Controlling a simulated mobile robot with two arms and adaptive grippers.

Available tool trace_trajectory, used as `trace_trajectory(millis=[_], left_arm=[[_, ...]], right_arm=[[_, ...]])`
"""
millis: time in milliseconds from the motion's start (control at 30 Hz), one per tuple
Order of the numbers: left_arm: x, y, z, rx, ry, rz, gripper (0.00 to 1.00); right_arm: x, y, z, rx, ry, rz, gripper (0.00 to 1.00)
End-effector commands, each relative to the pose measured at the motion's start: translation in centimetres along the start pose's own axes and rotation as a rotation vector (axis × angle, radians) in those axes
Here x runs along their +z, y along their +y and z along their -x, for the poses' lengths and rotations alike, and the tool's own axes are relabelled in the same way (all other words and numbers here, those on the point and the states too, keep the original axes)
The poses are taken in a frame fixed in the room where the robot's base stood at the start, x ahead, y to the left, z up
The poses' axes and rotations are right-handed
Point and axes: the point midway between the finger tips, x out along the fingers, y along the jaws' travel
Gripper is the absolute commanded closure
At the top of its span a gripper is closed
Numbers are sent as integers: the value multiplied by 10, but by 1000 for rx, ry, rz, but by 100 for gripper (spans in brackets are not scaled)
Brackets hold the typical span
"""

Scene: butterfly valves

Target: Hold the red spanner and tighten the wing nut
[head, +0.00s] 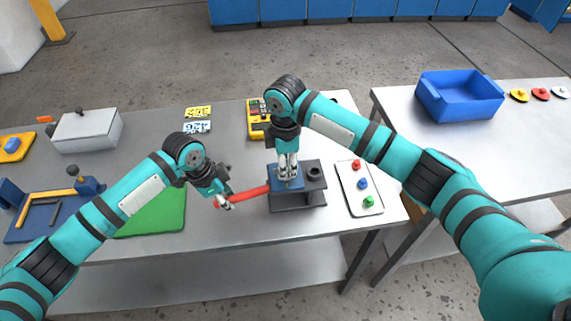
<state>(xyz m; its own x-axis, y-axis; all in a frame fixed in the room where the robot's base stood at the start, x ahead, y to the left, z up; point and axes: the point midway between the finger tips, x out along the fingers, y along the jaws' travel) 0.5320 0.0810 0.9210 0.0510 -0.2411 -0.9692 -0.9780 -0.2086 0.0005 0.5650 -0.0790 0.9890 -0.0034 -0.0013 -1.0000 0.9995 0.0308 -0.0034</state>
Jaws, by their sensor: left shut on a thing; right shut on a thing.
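The red spanner (254,193) reaches from my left gripper toward a dark grey stand (299,199) on the table. My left gripper (226,203) is shut on the spanner's left end. The spanner's right end meets the blue piece (288,183) on top of the stand. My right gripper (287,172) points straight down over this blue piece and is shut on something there. The wing nut is not clearly visible; the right fingers hide that spot. A dark round opening (314,172) shows on the stand's right side.
A white tray (348,188) with red, blue and green knobs lies close right of the stand. A green mat (160,212) lies left, under my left arm. A yellow meter (256,122) stands behind. A blue bin (459,98) is on the right table.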

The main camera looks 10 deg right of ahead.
Motion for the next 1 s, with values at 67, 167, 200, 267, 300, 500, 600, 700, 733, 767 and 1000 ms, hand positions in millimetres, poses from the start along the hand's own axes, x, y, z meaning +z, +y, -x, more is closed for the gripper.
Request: trace_trajectory(millis=[67,167,200,267,300,500,600,700,733,767,1000], left_arm=[[-1,2,-1,4,1,-3,100],[-1,2,-1,4,1,-3,100],[-1,2,-1,4,1,-3,100],[-1,2,-1,4,1,-4,100],[-1,2,-1,4,1,-4,100],[-1,2,-1,5,2,-4,100],[-2,2,-1,5,2,-4,100],[-2,2,-1,5,2,-4,100],[-2,2,-1,5,2,-5,100],[-2,2,-1,5,2,-5,100],[-2,2,0,4,3,-5,100]], right_arm=[[-2,1,3,5,7,-70,100],[-3,1,3,5,8,-164,100],[-3,1,3,5,9,-202,100],[-3,2,3,6,9,-260,100],[-3,2,4,6,8,-298,100],[-3,2,4,6,11,-487,100],[-3,2,4,6,12,-583,100],[-3,3,4,7,13,-678,100],[-3,3,5,7,13,-706,100],[-3,3,5,7,12,-735,100],[-2,2,3,4,9,-964,100]])
